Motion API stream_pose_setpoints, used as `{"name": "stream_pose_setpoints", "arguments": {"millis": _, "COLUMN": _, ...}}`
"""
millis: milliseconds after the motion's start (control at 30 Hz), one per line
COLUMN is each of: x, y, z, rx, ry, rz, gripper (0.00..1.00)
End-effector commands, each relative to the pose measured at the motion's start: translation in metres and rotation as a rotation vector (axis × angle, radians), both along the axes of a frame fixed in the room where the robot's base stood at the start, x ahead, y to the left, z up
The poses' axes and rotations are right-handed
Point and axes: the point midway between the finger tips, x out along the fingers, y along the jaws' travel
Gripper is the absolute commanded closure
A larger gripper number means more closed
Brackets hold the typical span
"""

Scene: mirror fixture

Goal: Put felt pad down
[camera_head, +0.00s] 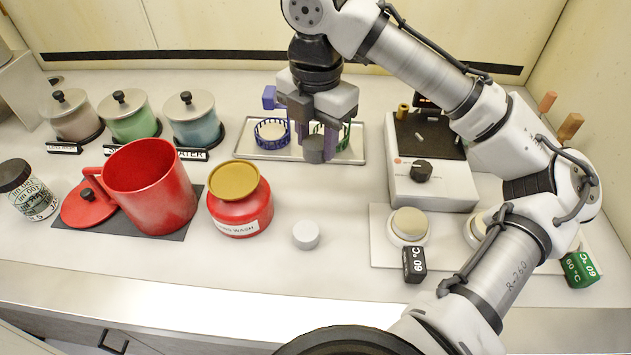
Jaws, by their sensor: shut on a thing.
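My gripper (316,142) points down over the metal tray (260,154) at the back middle. It is shut on a small dark grey round piece (314,150), which I take to be the felt pad. The piece is between the purple fingers, in front of the tray's middle part. I cannot tell whether it touches the tray. A blue slotted ring holder (270,133) stands on the tray to the left of my gripper. A green slotted holder (344,142) is to the right, partly hidden by the fingers.
A pale round piece (306,235) lies on the bench in front. A red jar with a gold lid (238,205) and a red mug (152,188) stand left. A grey-white instrument (425,165) stands right, with a pale round-topped piece (409,224) before it. The front middle bench is mostly clear.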

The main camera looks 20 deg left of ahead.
Motion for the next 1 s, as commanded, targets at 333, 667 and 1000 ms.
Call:
{"name": "stream_pose_setpoints", "arguments": {"millis": 333, "x": 0.000, "y": -0.001, "z": -0.067, "rx": -0.001, "ry": -0.001, "rz": -0.002, "gripper": 0.80}}
{"name": "stream_pose_setpoints", "arguments": {"millis": 667, "x": 0.000, "y": -0.001, "z": -0.104, "rx": -0.002, "ry": 0.001, "rz": -0.002, "gripper": 0.80}}
{"name": "stream_pose_setpoints", "arguments": {"millis": 1000, "x": 0.000, "y": 0.000, "z": -0.110, "rx": 0.000, "ry": -0.001, "rz": -0.002, "gripper": 0.80}}
